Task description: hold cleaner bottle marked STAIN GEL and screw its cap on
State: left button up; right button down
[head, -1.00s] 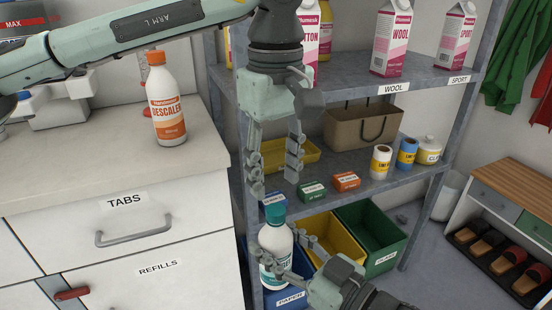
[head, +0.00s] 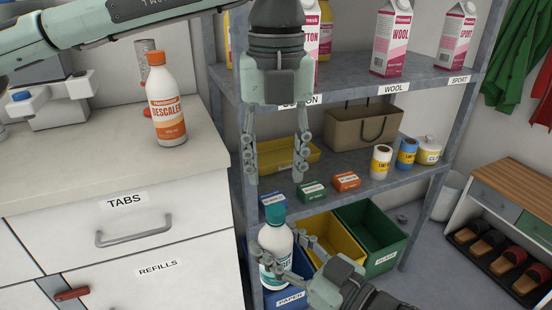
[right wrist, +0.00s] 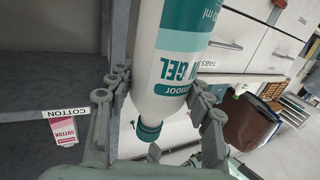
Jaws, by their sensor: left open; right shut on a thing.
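The STAIN GEL bottle (head: 275,243) is white with a teal label and stands upright in front of the lower shelf bins. The right wrist view shows its label ending in "GEL" (right wrist: 185,70). A teal cap (head: 273,216) sits at its neck; the cap also shows in the right wrist view (right wrist: 148,132). I cannot tell how tight it is. My right gripper (head: 290,258) is shut on the bottle's body, one finger on each side. My left gripper (head: 275,180) is open and empty, fingers pointing down, above the cap and apart from it.
Behind the grippers is a grey shelf rack (head: 337,170) with small boxes, a yellow tray (head: 290,155) and a brown bag (head: 350,128). Blue, yellow and green bins (head: 385,255) stand below.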

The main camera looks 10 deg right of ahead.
aim_at(276, 209)
pick_arm(q)
jog(key=n, duration=0.4)
jog(key=shift+r, duration=0.15)
jog(key=n, duration=0.4)
jog(key=shift+r, duration=0.1)
jog(key=shift+f, duration=4.05)
